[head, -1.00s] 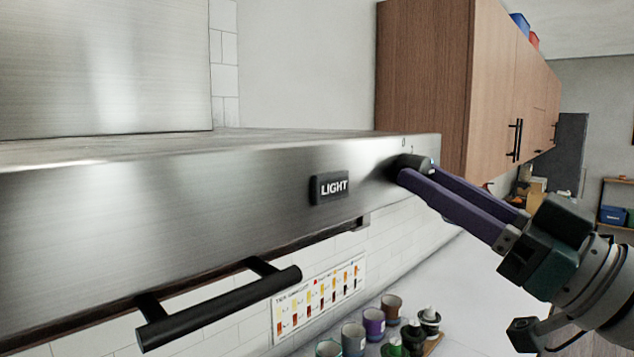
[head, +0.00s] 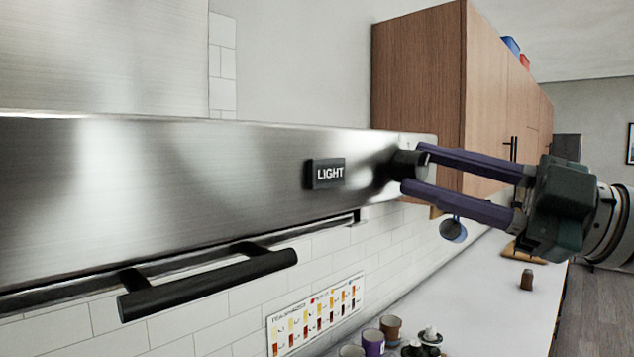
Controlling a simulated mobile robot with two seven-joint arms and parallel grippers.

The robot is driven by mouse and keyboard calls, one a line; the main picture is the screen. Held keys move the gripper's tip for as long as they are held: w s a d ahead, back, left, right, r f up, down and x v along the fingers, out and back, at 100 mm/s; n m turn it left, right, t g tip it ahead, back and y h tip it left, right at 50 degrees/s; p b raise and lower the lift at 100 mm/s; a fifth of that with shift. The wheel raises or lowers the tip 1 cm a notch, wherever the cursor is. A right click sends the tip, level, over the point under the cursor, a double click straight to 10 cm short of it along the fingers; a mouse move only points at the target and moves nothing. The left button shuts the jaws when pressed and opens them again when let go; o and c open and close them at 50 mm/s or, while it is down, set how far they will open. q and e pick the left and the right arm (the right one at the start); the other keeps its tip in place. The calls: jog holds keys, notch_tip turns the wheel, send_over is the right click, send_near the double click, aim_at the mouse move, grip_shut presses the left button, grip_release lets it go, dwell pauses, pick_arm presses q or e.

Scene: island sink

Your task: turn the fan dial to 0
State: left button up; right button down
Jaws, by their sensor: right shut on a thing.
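The fan dial (head: 405,164) is a small dark knob at the right end of the steel range hood's front face. Small marks above it are too faint to read. My right gripper (head: 412,170) comes in from the right with its two purple fingers around the dial, one above and one below, shut on it. The fingers hide part of the dial, so its setting cannot be told. My left gripper is not in view.
The hood front (head: 230,190) carries a black LIGHT button (head: 326,173) left of the dial and a black bar handle (head: 210,283) below. A wooden cabinet (head: 420,70) stands behind the dial. Jars (head: 390,328) and a color chart (head: 315,318) are lower down.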

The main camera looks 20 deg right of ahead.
jog(key=n, duration=0.1)
jog(key=n+g, duration=0.1)
jog(key=n, duration=0.1)
jog(key=n+g, duration=0.1)
jog(key=n, duration=0.1)
jog(key=shift+r, duration=0.25)
jog(key=shift+r+n+g+h, duration=0.15)
jog(key=shift+n+g, duration=0.15)
jog(key=shift+n, duration=0.55)
jog(key=shift+n+g+h, duration=0.15)
jog(key=shift+n+g, duration=0.15)
jog(key=shift+n, duration=0.55)
jog(key=shift+p, duration=0.3)
jog(key=shift+c, duration=2.4)
grip_release()
jog(key=shift+d, duration=0.1)
